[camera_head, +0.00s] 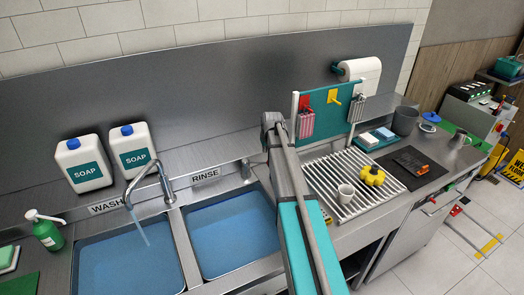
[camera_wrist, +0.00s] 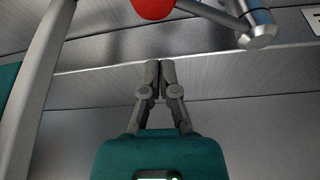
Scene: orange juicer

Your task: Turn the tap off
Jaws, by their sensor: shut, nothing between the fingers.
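The tap (camera_head: 153,178) arches over the left basin, beside the WASH label, and a stream of water (camera_head: 139,226) runs from its spout. In the wrist view, a red rounded knob (camera_wrist: 152,8) shows at the top edge, beside a metal fitting (camera_wrist: 256,32) with a round end; both are cut off by the frame. My gripper (camera_wrist: 160,70) is shut and empty, its fingertips pointing up the picture at a metal surface, below and apart from the red knob. In the head view, my arm hides the area right of the RINSE label, and I cannot make out my gripper there.
The left basin (camera_head: 82,246) and right basin (camera_head: 186,213) hold blue water. Two soap jugs (camera_head: 86,166) (camera_head: 134,151) stand behind the tap. A green pump bottle (camera_head: 48,234) stands at left.

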